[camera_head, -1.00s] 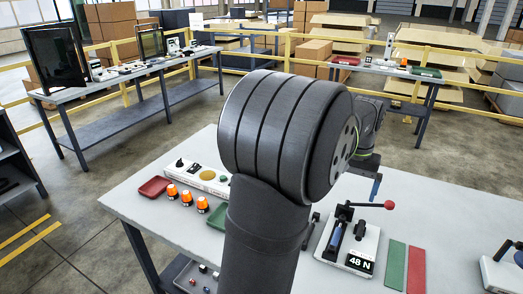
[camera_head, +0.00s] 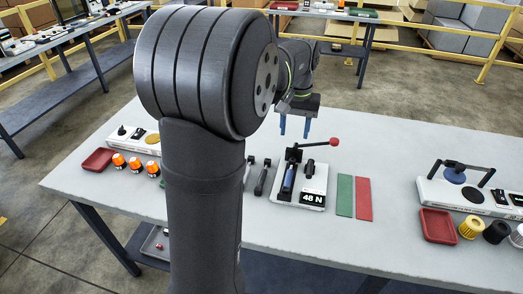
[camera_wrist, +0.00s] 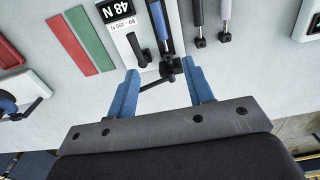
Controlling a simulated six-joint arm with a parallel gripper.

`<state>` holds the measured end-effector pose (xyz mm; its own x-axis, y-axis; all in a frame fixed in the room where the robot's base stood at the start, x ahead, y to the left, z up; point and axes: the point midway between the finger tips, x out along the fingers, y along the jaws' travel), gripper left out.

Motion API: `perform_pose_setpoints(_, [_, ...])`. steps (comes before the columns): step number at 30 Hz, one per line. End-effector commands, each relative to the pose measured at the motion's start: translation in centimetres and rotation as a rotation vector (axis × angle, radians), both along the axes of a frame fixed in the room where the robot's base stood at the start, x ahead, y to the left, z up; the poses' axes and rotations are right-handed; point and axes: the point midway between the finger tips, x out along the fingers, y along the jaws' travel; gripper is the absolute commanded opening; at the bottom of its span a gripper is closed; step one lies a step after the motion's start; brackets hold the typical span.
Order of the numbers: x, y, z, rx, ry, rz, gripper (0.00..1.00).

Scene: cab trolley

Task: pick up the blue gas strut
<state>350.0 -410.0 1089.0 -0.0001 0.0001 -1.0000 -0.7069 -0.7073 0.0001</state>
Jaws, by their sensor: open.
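The blue gas strut (camera_head: 288,179) sits in a white test fixture (camera_head: 314,187) with a "48 N" display and a red-knobbed lever. In the wrist view the blue strut (camera_wrist: 160,22) lies ahead of the jaws, with a dark end piece toward me. My gripper (camera_head: 295,130) has blue fingers and is open and empty, above the table just behind the fixture. In the wrist view my gripper (camera_wrist: 161,75) straddles the line of the strut, apart from it. The strut's lower end is hard to make out.
Two other struts (camera_head: 263,177) lie left of the fixture. A green strip (camera_head: 345,196) and a red strip (camera_head: 364,198) lie to its right. The lever with its red knob (camera_head: 333,142) sticks up close to my fingers. A red tray (camera_head: 438,226) stands further right.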

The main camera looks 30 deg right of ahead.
Motion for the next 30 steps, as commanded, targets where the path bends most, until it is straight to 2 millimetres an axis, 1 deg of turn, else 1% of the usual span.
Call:
perform_pose_setpoints(5, [-0.4, 0.3, 0.1, 0.000, 0.000, 0.000, 0.47])
perform_pose_setpoints(10, [-2.8, 2.5, 0.4, -0.001, -0.001, -0.002, 0.47])
perform_pose_setpoints(14, [-4.1, 3.7, 0.1, 0.001, 0.001, -0.001, 0.47])
perform_pose_setpoints(17, [-4.3, 3.9, -1.1, 0.002, 0.002, 0.000, 0.47])
perform_pose_setpoints(27, [-4.2, 3.9, -8.4, 0.005, 0.004, 0.000, 0.47])
perform_pose_setpoints(30, [-4.2, 3.9, -10.2, 0.004, 0.002, 0.000, 0.47])
